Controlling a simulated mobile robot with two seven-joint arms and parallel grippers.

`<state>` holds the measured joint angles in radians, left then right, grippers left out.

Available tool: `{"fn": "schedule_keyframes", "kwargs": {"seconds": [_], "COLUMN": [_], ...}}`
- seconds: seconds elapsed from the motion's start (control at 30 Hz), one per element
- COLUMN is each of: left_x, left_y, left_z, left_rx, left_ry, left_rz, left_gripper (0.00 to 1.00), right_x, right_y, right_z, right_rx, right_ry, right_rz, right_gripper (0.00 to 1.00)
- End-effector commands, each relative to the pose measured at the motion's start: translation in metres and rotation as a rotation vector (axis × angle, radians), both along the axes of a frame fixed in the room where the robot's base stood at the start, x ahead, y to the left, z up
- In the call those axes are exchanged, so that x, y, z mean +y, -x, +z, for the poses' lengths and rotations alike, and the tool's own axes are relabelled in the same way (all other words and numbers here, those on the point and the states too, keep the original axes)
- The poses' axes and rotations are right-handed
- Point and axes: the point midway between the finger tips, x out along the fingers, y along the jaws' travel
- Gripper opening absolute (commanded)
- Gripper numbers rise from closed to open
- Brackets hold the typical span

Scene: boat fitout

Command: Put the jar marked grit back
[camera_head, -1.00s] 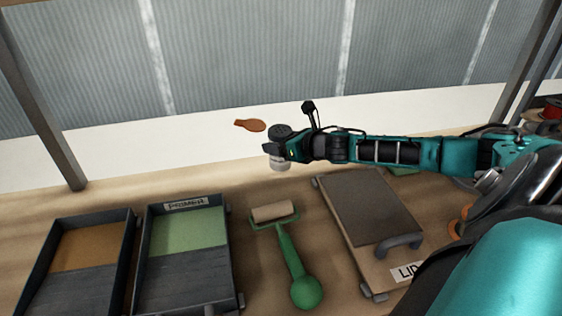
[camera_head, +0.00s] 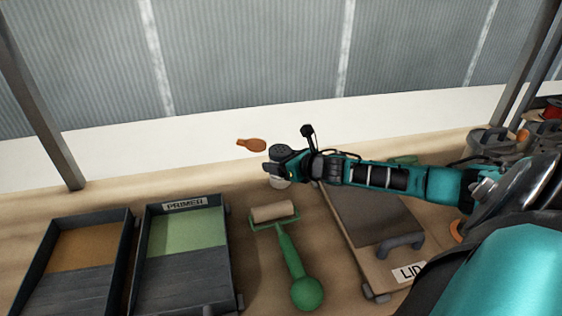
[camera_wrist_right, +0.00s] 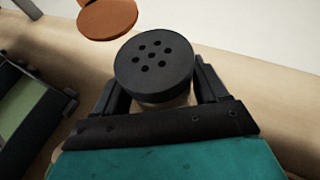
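A jar with a dark, perforated lid (camera_wrist_right: 154,66) is between the fingers of my right gripper (camera_head: 279,167), which is shut on it. In the head view the jar's pale lower body (camera_head: 280,183) shows below the fingers, near the back of the bench behind the roller. In the right wrist view the dark lid with several holes faces the camera, and a finger stands on each side. I cannot read any mark on the jar. My left gripper is not in view.
An orange paddle-shaped piece (camera_head: 251,145) is just behind the jar. A green-handled roller (camera_head: 291,258), a tray labelled PRIMER (camera_head: 228,262), a tray with orange-brown content (camera_head: 44,250) and a board labelled LID (camera_head: 366,268) lie in front. Grey containers (camera_head: 492,142) stand at right.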

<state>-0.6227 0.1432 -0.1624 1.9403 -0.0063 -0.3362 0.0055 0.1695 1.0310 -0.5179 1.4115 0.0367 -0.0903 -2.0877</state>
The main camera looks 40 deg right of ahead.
Motion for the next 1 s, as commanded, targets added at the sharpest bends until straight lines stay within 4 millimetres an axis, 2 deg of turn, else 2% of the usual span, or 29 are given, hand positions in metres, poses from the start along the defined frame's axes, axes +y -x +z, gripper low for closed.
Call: {"fn": "schedule_keyframes", "kwargs": {"seconds": [0.03, 0.2, 0.57, 1.0], "left_x": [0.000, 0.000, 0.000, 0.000], "left_y": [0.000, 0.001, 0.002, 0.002], "left_z": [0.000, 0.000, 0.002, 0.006], "left_rx": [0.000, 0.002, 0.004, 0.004], "left_ry": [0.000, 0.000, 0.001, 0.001], "left_rz": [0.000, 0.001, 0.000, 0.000], "left_gripper": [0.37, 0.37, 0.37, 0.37], "right_x": [0.000, 0.000, 0.000, -0.002], "right_y": [0.000, 0.000, 0.003, 0.045], "right_z": [0.000, 0.000, 0.004, 0.020], "right_rx": [0.000, 0.000, 0.002, 0.004], "right_ry": [-0.001, -0.001, -0.001, -0.003], "right_rz": [0.000, 0.000, -0.002, -0.001], "right_gripper": [0.78, 0.93, 0.93, 0.93]}}
